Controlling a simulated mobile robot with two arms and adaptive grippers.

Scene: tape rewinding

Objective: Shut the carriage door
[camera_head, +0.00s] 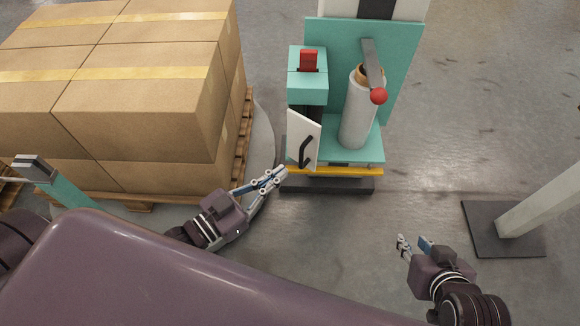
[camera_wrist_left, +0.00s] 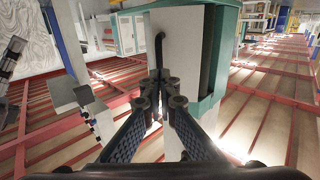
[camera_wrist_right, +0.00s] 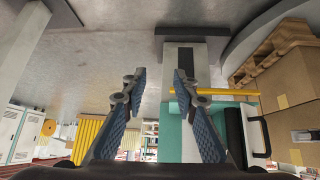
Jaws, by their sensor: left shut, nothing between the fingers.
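The carriage door (camera_head: 304,139) is a white panel with a black handle (camera_head: 305,153), on the front left of the teal carriage (camera_head: 307,88). It stands at an angle to the carriage, partly open, with a dark gap behind it. In the left wrist view the door (camera_wrist_left: 188,40) and its handle (camera_wrist_left: 158,45) are just beyond the fingers. My left gripper (camera_head: 282,172) is shut and empty, just left of the door's lower edge; contact cannot be told. My right gripper (camera_head: 413,242) is open and empty, well to the right, over the floor; its spread fingers show in the right wrist view (camera_wrist_right: 158,78).
A pallet of cardboard boxes (camera_head: 140,95) stands left of the machine on a round grey plate (camera_head: 262,135). A yellow bar (camera_head: 335,170) runs along the carriage's front. A grey post (camera_head: 545,200) is at right. The floor between is clear.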

